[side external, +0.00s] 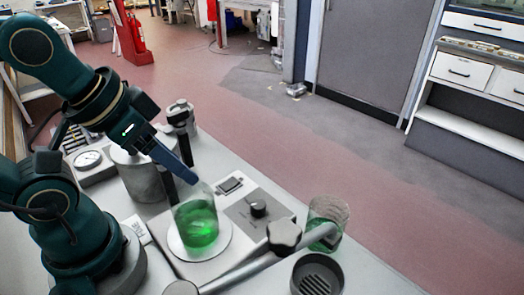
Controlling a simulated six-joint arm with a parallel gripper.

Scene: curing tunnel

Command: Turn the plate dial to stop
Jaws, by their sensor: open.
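The plate dial is a black knob (258,208) on the grey front panel of a hot plate unit (277,197) in the side view. A beaker of green liquid (198,222) stands on the unit's round white plate (180,249), left of the dial. My gripper (184,185) is open and points down and to the right, by the beaker's upper rim. It is left of the dial and apart from it. Whether the fingers touch the beaker I cannot tell. The dial's pointer mark is too small to read.
A grey bar with a star-shaped knob (284,236) crosses in front of the dial. A second glass with green liquid (326,218) and a dark slotted cup (317,275) stand at right.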

